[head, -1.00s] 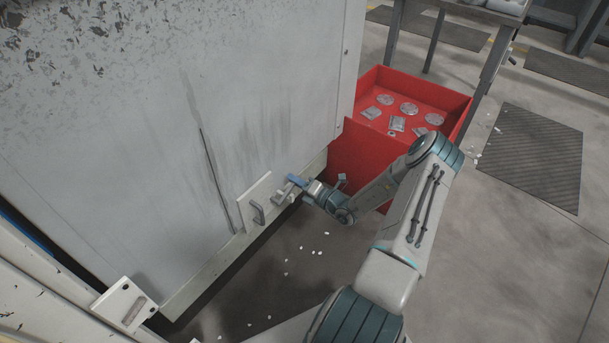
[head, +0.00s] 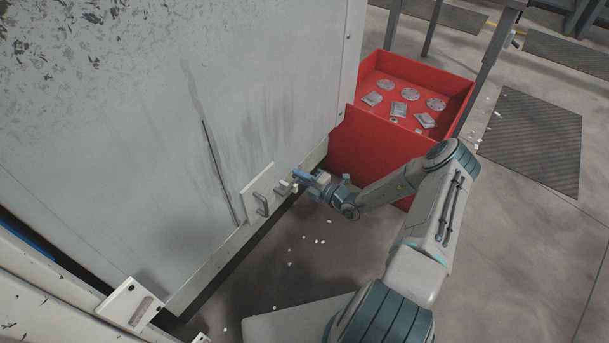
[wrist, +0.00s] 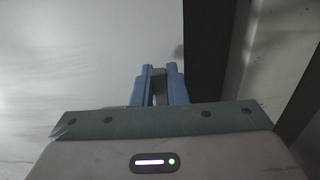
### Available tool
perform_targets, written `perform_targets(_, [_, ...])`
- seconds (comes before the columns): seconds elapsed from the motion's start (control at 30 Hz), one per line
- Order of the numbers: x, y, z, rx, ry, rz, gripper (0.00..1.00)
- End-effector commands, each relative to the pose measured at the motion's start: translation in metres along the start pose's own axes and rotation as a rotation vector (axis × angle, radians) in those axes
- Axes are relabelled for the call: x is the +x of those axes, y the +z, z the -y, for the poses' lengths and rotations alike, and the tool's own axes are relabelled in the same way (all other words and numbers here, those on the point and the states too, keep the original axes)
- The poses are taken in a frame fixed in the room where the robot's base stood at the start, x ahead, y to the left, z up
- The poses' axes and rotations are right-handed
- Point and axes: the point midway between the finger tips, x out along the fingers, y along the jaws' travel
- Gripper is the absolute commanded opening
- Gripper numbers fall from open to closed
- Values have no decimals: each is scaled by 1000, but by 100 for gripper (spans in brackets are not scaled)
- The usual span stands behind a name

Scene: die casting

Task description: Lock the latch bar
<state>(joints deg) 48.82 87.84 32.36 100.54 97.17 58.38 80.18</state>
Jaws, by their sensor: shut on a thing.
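The front of a pale grey machine has a white plate (head: 256,181) with a grey pull handle (head: 262,204) low on it. A small pale latch piece (head: 287,187) sticks out just right of the plate; I take it to be the latch bar's end. My gripper (head: 299,176) has blue fingers and reaches it from the right. In the wrist view, the fingers (wrist: 159,85) are shut on a small grey part (wrist: 158,74), which seems to be the latch bar's grip. The fingers hide much of it, and I cannot tell how far the bar is turned or slid.
A red bin (head: 372,150) with several metal castings stands right of the machine, close behind my arm. A white slotted bracket (head: 128,304) juts out at lower left. Small pale scraps lie on the floor. Open floor lies to the right, with a dark mat (head: 533,140).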

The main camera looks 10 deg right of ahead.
Motion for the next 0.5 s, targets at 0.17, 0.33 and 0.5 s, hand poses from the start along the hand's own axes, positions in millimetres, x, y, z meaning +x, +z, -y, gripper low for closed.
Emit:
perform_targets(0.17, [0, -2, 2, 6, -3, -1, 0])
perform_targets(0.33, [0, -1, 2, 6, -2, 1, 35])
perform_targets(0.5, [-2, 1, 1, 4, -2, 4, 35])
